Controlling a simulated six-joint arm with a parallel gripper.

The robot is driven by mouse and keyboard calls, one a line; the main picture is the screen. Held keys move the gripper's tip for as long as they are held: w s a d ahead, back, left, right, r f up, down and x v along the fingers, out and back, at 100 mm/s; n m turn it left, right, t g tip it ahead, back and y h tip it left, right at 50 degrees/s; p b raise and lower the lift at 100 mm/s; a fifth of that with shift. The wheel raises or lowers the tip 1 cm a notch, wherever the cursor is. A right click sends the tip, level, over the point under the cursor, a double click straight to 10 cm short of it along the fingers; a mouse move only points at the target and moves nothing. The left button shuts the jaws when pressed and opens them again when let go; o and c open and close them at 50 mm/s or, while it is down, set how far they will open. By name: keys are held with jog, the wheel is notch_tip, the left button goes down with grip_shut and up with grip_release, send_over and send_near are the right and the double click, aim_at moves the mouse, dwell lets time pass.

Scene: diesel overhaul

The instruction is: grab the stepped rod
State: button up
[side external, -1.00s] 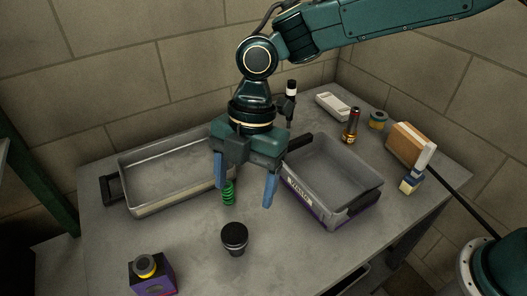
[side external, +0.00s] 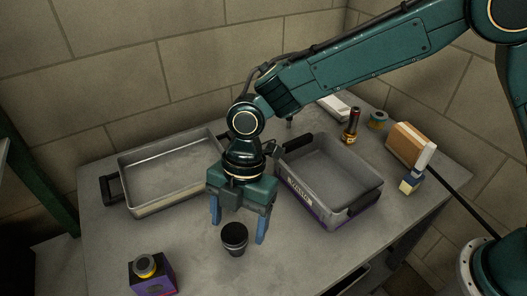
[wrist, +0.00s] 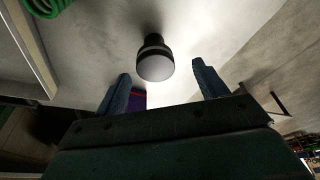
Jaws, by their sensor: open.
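The stepped rod (side external: 235,239), as I take it, is a short dark upright part with a wide round grey-black top and a narrower section below. It stands on the table in the middle front. In the wrist view the stepped rod (wrist: 155,62) shows ahead of the fingertips, between their lines. My gripper (side external: 238,232) is open and empty, with its two blue fingers pointing down close to the rod. In the wrist view my gripper (wrist: 160,72) has clear space between its fingers. I see no contact with the rod.
A metal tray (side external: 152,211) is left and a grey bin (side external: 338,222) right. A green spring (wrist: 46,6) shows in the wrist view. A purple box (side external: 153,279) stands front left. A copper-and-black part (side external: 351,127) and cardboard box (side external: 409,143) are back right. Table around the rod is clear.

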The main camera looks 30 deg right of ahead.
aim_at(234, 233)
jog(key=shift+s+f, duration=0.1)
jog(key=shift+f, duration=0.25)
jog(key=shift+a, duration=0.1)
jog(key=shift+w+x, duration=0.15)
jog(key=shift+x, duration=1.15)
jog(key=shift+w+x, duration=0.1)
jog(key=shift+x, duration=1.2)
jog(key=shift+a, duration=0.1)
grip_shut()
